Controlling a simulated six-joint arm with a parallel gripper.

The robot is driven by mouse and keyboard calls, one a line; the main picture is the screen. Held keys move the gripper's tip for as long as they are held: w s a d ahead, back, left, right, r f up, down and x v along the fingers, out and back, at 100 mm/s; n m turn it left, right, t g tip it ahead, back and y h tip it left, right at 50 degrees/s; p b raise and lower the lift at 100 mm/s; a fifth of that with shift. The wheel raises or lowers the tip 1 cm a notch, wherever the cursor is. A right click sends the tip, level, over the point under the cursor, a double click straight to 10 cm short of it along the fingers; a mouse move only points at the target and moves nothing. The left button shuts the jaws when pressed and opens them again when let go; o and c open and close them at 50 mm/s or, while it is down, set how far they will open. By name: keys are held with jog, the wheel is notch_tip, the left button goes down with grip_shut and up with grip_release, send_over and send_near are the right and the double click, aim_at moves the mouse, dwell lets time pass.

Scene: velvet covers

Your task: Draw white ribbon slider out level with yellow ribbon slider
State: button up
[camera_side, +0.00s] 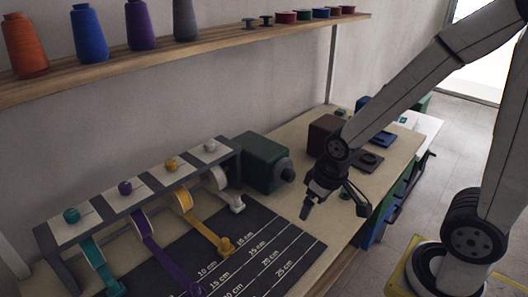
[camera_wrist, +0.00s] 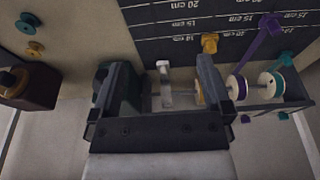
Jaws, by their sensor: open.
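The white ribbon slider (camera_side: 238,206) sits at the end of a short white ribbon, close to its spool (camera_side: 218,178) on the rack. It also shows in the wrist view (camera_wrist: 163,67), framed between my fingers. The yellow ribbon slider (camera_side: 226,245) lies on the dark mat, drawn farther out than the white one. In the wrist view the yellow slider (camera_wrist: 209,43) is just right of the white one, beyond my right finger's tip. My gripper (camera_side: 335,203) is open and empty, raised to the right of the white slider and apart from it.
The purple slider (camera_side: 194,291) and teal slider (camera_side: 117,289) are on neighbouring ribbons to the left. The mat (camera_side: 270,262) has centimetre lines. A dark green motor-like block (camera_side: 262,163) stands beside the rack's right end. A brown box (camera_side: 325,134) stands behind my gripper. A thread shelf hangs above.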

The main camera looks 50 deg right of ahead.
jog(key=c, duration=0.4)
jog(key=n+g, duration=0.1)
jog(key=g, duration=0.1)
send_over(237, 197)
jog(key=f, duration=0.9)
jog(key=shift+s+f, duration=0.1)
jog(key=shift+s, duration=0.25)
jog(key=shift+w+f+g, duration=0.3)
jog(key=shift+w+f, duration=0.05)
jog(key=shift+f, duration=0.2)
jog(key=shift+f, duration=3.75)
